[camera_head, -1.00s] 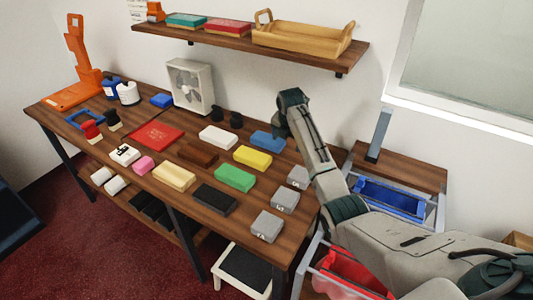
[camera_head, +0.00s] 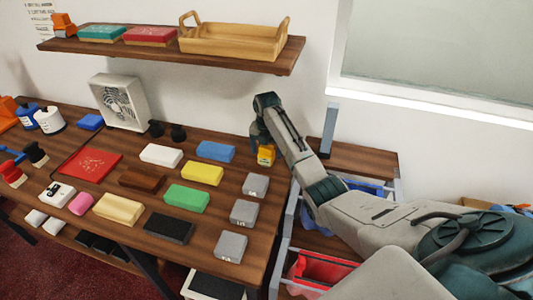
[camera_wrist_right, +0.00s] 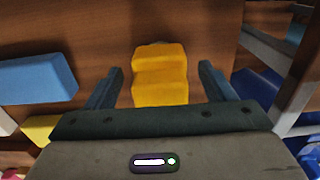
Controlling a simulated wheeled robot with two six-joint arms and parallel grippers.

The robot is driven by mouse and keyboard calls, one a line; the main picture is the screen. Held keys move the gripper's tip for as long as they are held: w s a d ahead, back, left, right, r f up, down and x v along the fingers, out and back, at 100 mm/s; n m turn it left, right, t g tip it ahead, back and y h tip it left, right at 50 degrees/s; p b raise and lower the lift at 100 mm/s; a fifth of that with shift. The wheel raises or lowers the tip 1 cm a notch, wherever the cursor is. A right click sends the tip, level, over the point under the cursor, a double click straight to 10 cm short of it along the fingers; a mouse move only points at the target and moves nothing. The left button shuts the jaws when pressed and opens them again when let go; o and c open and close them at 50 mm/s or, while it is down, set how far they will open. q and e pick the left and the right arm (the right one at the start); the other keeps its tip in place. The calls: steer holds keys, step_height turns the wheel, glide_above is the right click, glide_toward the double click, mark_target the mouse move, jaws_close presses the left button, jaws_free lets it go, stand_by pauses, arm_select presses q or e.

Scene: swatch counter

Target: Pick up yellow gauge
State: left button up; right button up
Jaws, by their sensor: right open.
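The yellow gauge (camera_head: 266,155) is a small stepped yellow-orange block at the back right of the counter, partly hidden by my right gripper (camera_head: 260,138). In the right wrist view the gauge (camera_wrist_right: 160,82) stands between the two fingers of my right gripper (camera_wrist_right: 160,78). The fingers are open, with a gap to the gauge on each side. I cannot tell how high the fingertips are above the counter. My left gripper is not in view.
A blue block (camera_head: 216,151) and a yellow block (camera_head: 202,173) lie left of the gauge. Grey blocks (camera_head: 256,185) line the counter's right side. A shelf with a wooden tray (camera_head: 240,42) hangs above. A blue bin (camera_head: 345,184) and a red bin (camera_head: 320,268) stand to the right.

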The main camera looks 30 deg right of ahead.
step_height(320, 180, down, 2)
steer(key=shift+s, duration=0.1)
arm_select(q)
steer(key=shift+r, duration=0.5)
arm_select(e)
steer(key=shift+f, duration=0.4)
steer(key=shift+r, duration=0.1)
steer(key=c, duration=1.2)
steer(key=shift+o, duration=0.2)
